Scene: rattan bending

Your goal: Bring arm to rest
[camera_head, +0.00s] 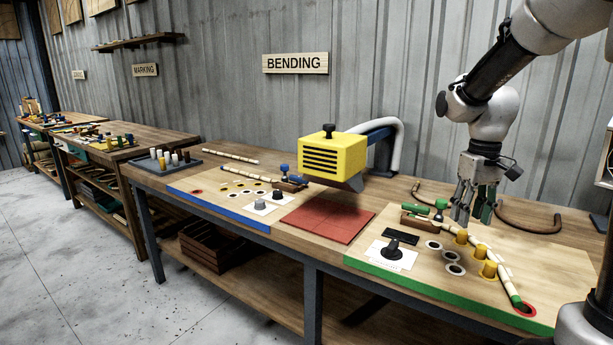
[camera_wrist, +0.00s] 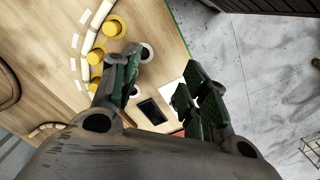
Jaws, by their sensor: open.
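My gripper (camera_head: 472,199) hangs from my arm above the green-edged board at the right of the bench. It points down, open and empty. In the wrist view my gripper (camera_wrist: 157,95) shows its green-padded fingers spread apart over the board. On the board below, a curved rattan piece (camera_head: 506,274) lies bent along yellow pegs (camera_head: 489,269). The rattan (camera_wrist: 87,42) and the yellow pegs (camera_wrist: 96,57) also show at the left in the wrist view. My fingers look clear of both.
A yellow heater box (camera_head: 334,154) stands left of my arm near a red mat (camera_head: 327,222). A green clamp (camera_head: 417,208), a dark knob (camera_head: 394,248) and a brown curved piece (camera_head: 529,222) lie near my gripper. The floor (camera_head: 70,260) in front is clear.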

